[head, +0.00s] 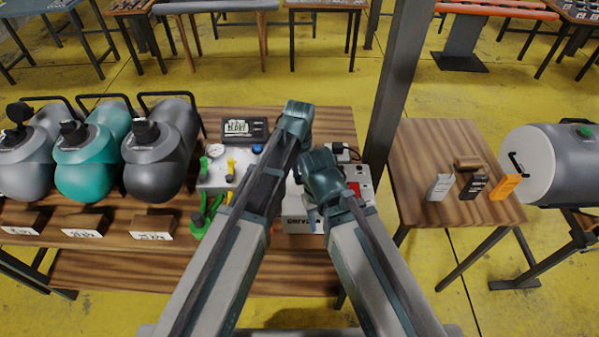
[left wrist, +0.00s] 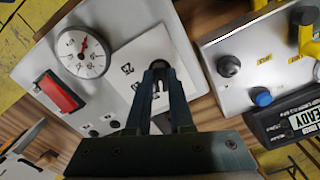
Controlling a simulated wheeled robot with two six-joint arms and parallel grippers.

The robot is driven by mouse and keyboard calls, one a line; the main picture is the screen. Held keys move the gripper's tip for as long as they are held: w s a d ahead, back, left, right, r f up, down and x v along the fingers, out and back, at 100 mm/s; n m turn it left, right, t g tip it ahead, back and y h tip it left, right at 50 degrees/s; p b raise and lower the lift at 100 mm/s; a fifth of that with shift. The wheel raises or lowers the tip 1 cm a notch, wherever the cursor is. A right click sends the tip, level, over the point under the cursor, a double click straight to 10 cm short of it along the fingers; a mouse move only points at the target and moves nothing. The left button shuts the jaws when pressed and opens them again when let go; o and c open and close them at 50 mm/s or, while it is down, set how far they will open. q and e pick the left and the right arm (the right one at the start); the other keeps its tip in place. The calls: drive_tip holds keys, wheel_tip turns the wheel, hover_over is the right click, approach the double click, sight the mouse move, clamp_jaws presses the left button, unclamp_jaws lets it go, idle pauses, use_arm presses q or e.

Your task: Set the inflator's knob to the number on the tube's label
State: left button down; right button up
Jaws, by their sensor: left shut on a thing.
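The inflator is a pale box (left wrist: 105,22) with a round gauge (left wrist: 83,51), a red switch (left wrist: 60,92) and a white numbered dial plate (left wrist: 128,50). Its dark knob sits on this plate, mostly hidden by my left gripper (left wrist: 161,76), whose fingers are shut on it from above. A printed 25 shows beside the fingers; the pointer's setting is hidden. In the head view my arms cover much of the inflator (head: 354,190). Three fat tubes, grey, teal (head: 92,160) and dark grey (head: 160,150), lie at left with cards (head: 152,228) in front. My right gripper is hidden.
A second box (left wrist: 228,90) with a black knob, blue button and yellow levers stands close beside the inflator, with a READY display (head: 245,129) behind it. At right, a side table (head: 440,150) carries small tags, near a grey cylinder (head: 560,165). A post (head: 400,75) stands between the tables.

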sight(299, 176)
use_arm(q)
drive_tip(key=shift+m, duration=1.5)
drive_tip(key=c, duration=0.8)
unclamp_jaws()
wheel_tip(299, 176, up, 14)
drive_tip(key=p, duration=1.4)
drive_tip(key=shift+f, duration=0.15)
